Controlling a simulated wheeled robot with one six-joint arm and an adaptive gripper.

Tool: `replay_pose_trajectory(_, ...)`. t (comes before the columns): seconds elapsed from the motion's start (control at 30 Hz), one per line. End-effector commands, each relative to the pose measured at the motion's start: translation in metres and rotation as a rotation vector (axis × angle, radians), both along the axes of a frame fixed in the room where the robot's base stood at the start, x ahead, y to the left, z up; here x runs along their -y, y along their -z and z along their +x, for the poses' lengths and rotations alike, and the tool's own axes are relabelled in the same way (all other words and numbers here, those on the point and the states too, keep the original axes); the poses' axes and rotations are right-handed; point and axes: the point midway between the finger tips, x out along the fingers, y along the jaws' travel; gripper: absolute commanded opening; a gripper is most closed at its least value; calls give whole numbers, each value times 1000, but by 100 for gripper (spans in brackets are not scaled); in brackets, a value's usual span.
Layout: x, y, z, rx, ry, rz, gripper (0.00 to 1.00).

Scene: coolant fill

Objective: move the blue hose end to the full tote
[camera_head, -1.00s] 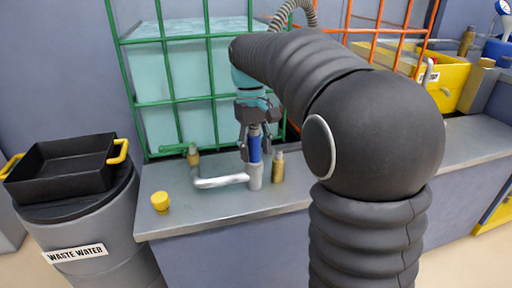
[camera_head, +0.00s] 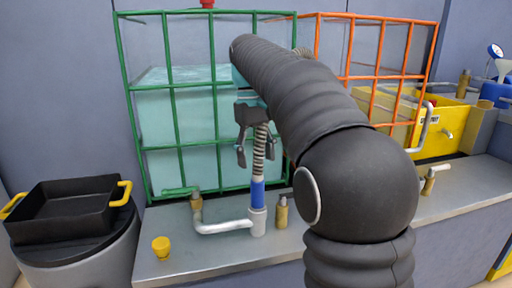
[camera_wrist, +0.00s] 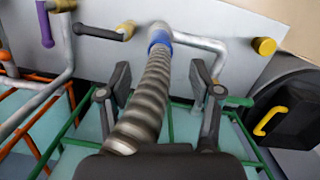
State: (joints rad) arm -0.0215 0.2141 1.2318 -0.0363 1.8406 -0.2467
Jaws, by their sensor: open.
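The blue hose end (camera_head: 258,192) stands upright in the white socket (camera_head: 258,221) at the end of the green-caged tote's outlet pipe (camera_head: 222,227). Its ribbed hose (camera_head: 259,147) rises above it. My gripper (camera_head: 257,155) is open above the blue end, fingers apart either side of the hose. In the wrist view the hose (camera_wrist: 148,95) runs between my open fingers (camera_wrist: 161,72), with the blue end (camera_wrist: 159,38) beyond the tips. The green-caged tote (camera_head: 180,120) shows pale teal contents high up. The orange-caged tote (camera_head: 375,70) is partly hidden by my arm.
A brass fitting (camera_head: 282,212) stands right of the socket. A yellow cap (camera_head: 161,247) lies at the bench's (camera_head: 200,262) left end. A black tray (camera_head: 68,208) sits on a grey bin at left. A yellow sink (camera_head: 440,130) is at right.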

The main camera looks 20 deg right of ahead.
Motion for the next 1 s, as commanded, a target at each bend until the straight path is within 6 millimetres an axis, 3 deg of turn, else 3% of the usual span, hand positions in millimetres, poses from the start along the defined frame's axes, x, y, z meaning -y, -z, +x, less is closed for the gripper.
replay_pose_trajectory(0.2, -1, -17, 3, 1, 0, 0, 64)
replay_pose_trajectory(0.67, -1, -20, 1, 2, 1, -1, 64)
replay_pose_trajectory(0.87, 0, -18, -21, 65, 21, 1, 64)
replay_pose_trajectory(1.0, 1, -7, -53, 148, 52, 6, 64)
